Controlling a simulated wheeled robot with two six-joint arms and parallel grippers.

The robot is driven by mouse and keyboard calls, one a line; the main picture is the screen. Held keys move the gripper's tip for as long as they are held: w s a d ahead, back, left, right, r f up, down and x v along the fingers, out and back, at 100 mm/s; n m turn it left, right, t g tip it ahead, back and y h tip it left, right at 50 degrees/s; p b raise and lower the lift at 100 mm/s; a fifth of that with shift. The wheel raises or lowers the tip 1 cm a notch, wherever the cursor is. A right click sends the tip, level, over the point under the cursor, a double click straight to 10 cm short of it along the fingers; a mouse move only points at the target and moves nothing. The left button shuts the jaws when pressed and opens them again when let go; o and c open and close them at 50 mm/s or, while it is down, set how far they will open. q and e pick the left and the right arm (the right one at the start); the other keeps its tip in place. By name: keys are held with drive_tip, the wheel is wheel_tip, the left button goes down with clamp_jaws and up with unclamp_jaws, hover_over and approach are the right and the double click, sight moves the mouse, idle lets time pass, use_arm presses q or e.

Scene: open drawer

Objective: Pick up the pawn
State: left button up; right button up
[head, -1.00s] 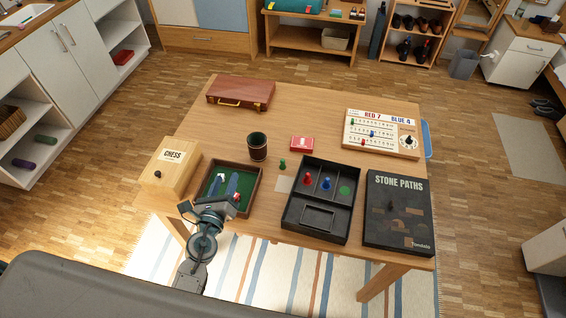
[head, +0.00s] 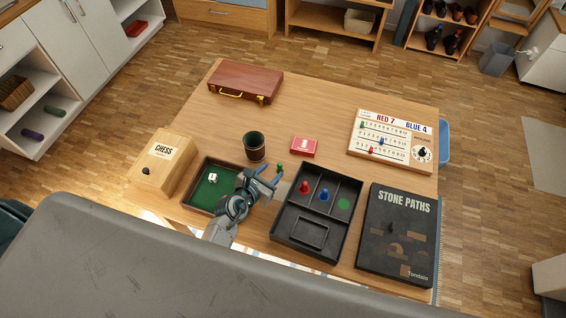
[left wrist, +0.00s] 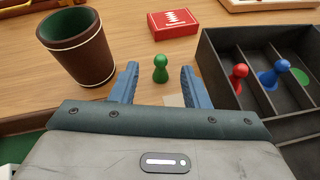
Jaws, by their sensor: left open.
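A small green pawn (head: 280,167) stands upright on the wooden table, left of the black organizer box (head: 281,245). It also shows in the left wrist view (left wrist: 160,68). My left gripper (head: 270,174) is open and empty, its blue fingers pointing at the pawn. In the left wrist view the pawn appears in the gap between the fingertips (left wrist: 159,82), a little beyond them. A red pawn (head: 305,187) and a blue pawn (head: 324,195) stand in separate compartments of the box. A third compartment has a green disc (head: 343,204) and no pawn. My right gripper is out of view.
A dice cup (head: 255,147) and a red card box (head: 303,147) stand behind the pawn. A green-lined tray (head: 197,197) with dice lies under my left arm. A chess box (head: 163,160), brown case (head: 246,82), scoreboard (head: 392,140) and Stone Paths box (head: 396,235) surround them.

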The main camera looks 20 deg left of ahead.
sight(279, 166)
use_arm(q)
drive_tip(key=shift+x, duration=1)
drive_tip(key=shift+w+d, duration=0.1)
drive_tip(key=shift+w, duration=0.15)
drive_tip(key=shift+w+d+f, duration=0.1)
drive_tip(key=shift+w+f, duration=0.1)
drive_tip(key=shift+w, duration=0.15)
drive_tip(key=x, duration=0.3)
drive_tip(key=shift+w+d+f, duration=0.1)
drive_tip(key=shift+w+f, duration=0.1)
drive_tip(key=shift+f, duration=0.05)
drive_tip(key=shift+w+d+f, duration=0.1)
drive_tip(key=shift+w+f, duration=0.1)
drive_tip(key=shift+w, duration=0.25)
clamp_jaws()
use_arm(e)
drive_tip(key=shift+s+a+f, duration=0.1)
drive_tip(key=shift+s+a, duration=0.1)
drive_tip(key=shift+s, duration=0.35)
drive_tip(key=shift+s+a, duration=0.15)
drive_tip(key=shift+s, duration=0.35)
